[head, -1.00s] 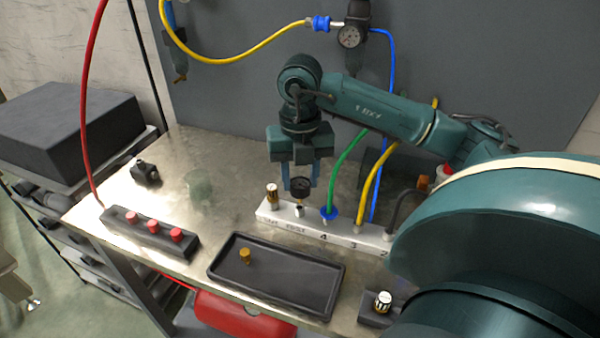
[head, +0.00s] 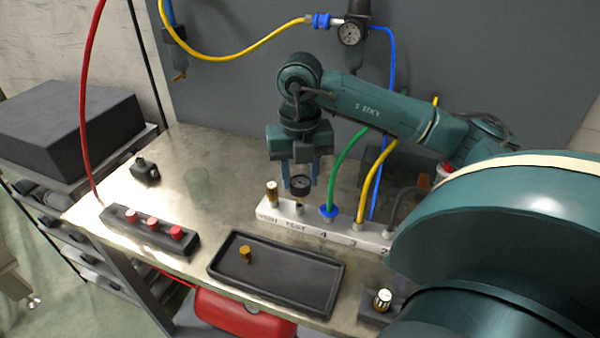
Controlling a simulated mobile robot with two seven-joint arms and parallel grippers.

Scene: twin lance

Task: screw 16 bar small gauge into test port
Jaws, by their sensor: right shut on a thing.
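The small gauge (head: 300,184), with a dark round face, is held upright between the fingers of my right gripper (head: 300,178), which is shut on it. The gauge is over the test port (head: 298,207) on the white manifold block (head: 326,226), the port beside the label "TEST". The gauge's lower end meets or nearly meets the port; I cannot tell how far it is threaded. The gauge's scale is too small to read. My left gripper is not in view.
A brass fitting (head: 271,193) stands left of the test port, and green (head: 345,158) and yellow (head: 369,185) hoses rise to its right. A black tray (head: 322,303) holding a brass plug (head: 245,253) lies in front. A block with red buttons (head: 160,239) stands left.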

